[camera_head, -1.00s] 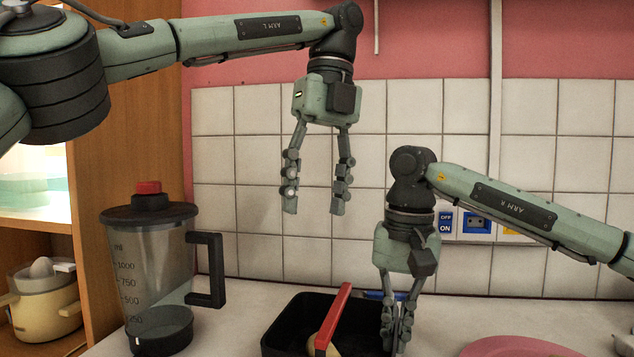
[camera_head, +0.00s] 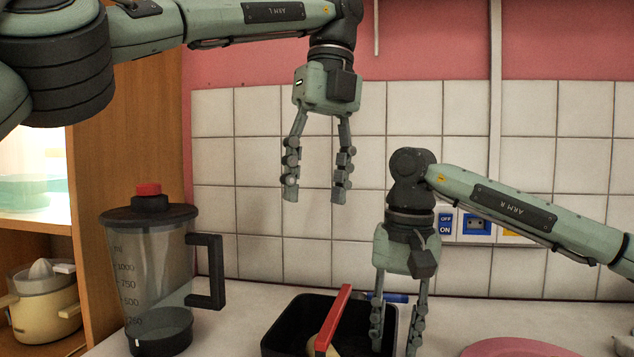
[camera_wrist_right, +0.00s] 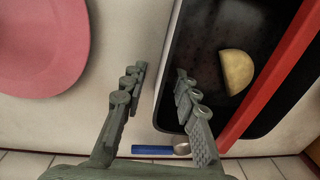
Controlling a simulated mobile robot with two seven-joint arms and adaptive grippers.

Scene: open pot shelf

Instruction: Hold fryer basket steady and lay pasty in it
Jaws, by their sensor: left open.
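The fryer basket (camera_head: 287,322) is a black, rectangular, open tray with a red handle (camera_head: 334,318) across it, at the bottom of the head view. The pasty (camera_wrist_right: 237,72), a pale yellow half-moon, lies on the basket floor beside the handle in the right wrist view. In the head view it is mostly hidden. My left gripper (camera_head: 316,195) is open and empty, high above the basket. My right gripper (camera_head: 395,348) is open, one finger inside and one outside the basket's right wall. The right wrist view shows it (camera_wrist_right: 159,72) with gaps to that wall.
A blender jug (camera_head: 155,270) stands left of the basket. A pink plate (camera_head: 520,348) lies to its right. A blue-handled spoon (camera_wrist_right: 155,150) lies behind the basket, near the tiled wall. A juicer (camera_head: 45,305) sits on the wooden shelf at far left.

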